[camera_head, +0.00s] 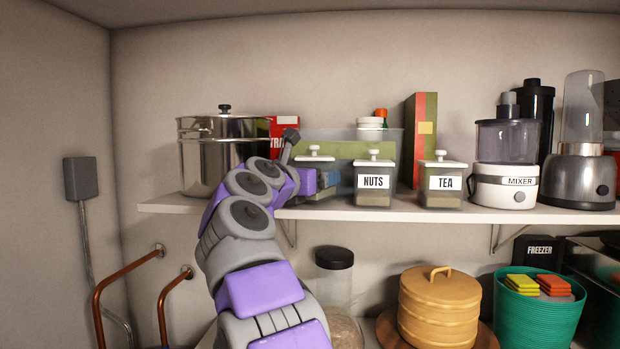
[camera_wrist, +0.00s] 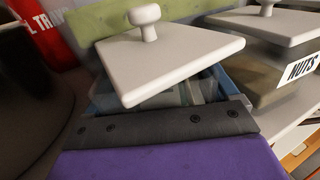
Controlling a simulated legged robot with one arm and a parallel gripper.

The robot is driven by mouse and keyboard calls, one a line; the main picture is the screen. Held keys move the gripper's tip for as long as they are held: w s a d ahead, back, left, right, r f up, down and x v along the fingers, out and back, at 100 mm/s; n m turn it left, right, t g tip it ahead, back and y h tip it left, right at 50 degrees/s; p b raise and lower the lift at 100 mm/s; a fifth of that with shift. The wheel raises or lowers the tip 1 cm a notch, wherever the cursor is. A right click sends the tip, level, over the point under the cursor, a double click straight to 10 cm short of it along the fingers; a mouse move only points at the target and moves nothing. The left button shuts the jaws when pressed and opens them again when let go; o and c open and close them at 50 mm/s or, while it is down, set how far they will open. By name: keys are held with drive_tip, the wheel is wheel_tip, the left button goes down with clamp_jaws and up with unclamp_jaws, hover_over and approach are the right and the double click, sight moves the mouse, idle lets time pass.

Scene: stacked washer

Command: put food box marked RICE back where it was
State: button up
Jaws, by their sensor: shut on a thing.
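A food box with a white knobbed lid (camera_head: 315,157) is at my gripper (camera_head: 325,183), above the shelf and left of the NUTS box. In the wrist view its lid (camera_wrist: 170,62) fills the middle, and my gripper (camera_wrist: 165,122) is shut on the body just below the lid. The box's label is hidden, so I cannot read RICE on it. I cannot tell whether its base touches the shelf. The NUTS box (camera_head: 374,184) stands close on its right and also shows in the wrist view (camera_wrist: 280,75).
Space around my gripper is tight.

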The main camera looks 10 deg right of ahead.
drive_tip(key=shift+f, duration=0.2)
drive_tip(key=shift+a+f, duration=0.15)
drive_tip(key=shift+a, duration=0.7)
drive_tip(key=o, duration=1.7)
drive_tip(key=shift+o, duration=0.7)
drive_tip(key=shift+d, duration=0.65)
drive_tip(key=b+v, duration=0.1)
drive_tip(key=v, duration=1.1)
drive_tip(key=shift+a, duration=0.2)
